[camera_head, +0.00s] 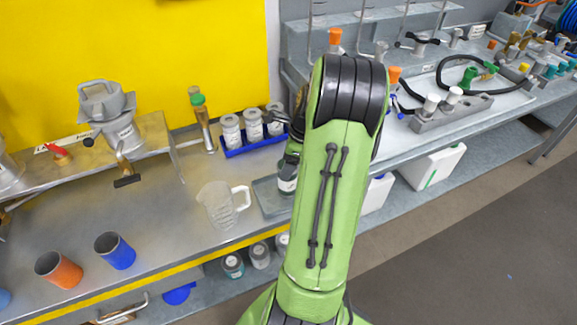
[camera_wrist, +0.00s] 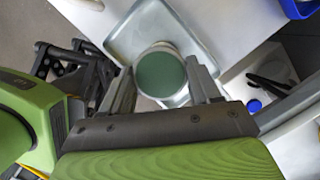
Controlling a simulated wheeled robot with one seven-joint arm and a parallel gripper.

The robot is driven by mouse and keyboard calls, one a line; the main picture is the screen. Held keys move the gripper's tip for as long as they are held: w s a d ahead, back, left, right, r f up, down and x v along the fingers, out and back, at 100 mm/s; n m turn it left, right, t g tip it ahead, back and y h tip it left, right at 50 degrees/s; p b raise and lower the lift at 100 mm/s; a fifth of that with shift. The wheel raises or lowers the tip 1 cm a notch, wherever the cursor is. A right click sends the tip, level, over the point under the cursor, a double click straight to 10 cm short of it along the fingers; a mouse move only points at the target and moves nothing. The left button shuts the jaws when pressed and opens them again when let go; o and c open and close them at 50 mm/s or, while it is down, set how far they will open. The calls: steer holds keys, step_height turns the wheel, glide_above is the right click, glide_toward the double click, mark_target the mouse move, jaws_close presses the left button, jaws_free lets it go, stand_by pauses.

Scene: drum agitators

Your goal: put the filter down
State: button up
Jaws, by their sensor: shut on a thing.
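The filter (camera_wrist: 160,72) is a round, pale-walled piece with a dark green top face, in the middle of the wrist view. My gripper (camera_wrist: 161,80) is shut on it, one finger on each side. In the head view the filter (camera_head: 287,183) shows just left of my green arm, which hides part of it and most of my gripper. A shallow grey metal tray (camera_head: 265,199) lies under and beside it; its rim also shows in the wrist view (camera_wrist: 118,42). I cannot tell whether the filter touches the tray.
A clear beaker (camera_head: 217,205) stands left of the tray. A blue rack (camera_head: 240,149) with white-topped jars is behind it. A blue cup (camera_head: 115,251) and an orange cup (camera_head: 58,270) stand at the front left. Bare bench lies between beaker and cups.

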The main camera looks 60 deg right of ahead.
steer(key=shift+r, duration=0.1)
steer(key=o, duration=1.4)
steer(key=p+v, duration=0.5)
steer(key=v, duration=0.7)
steer(key=w+a+r+n+h, duration=0.15)
steer(key=a+r+n, duration=0.25)
steer(key=a+n, duration=0.45)
steer(key=w+a+r+n+h, duration=0.1)
steer(key=w+a+r+n, duration=0.4)
steer(key=a, duration=0.6)
steer(key=s+a+n+t, duration=0.1)
steer(key=s+a+n, duration=0.3)
steer(key=n, duration=0.1)
steer(key=s+a+n+t, duration=0.1)
steer(key=s+a+n, duration=0.3)
steer(key=n, duration=0.2)
steer(key=s+a+n+t+y, duration=0.1)
steer(key=s+a+n, duration=0.3)
steer(key=a+n, duration=0.1)
steer(key=shift+a+f+n, duration=0.1)
steer(key=shift+f+n, duration=0.3)
steer(key=shift+n, duration=0.35)
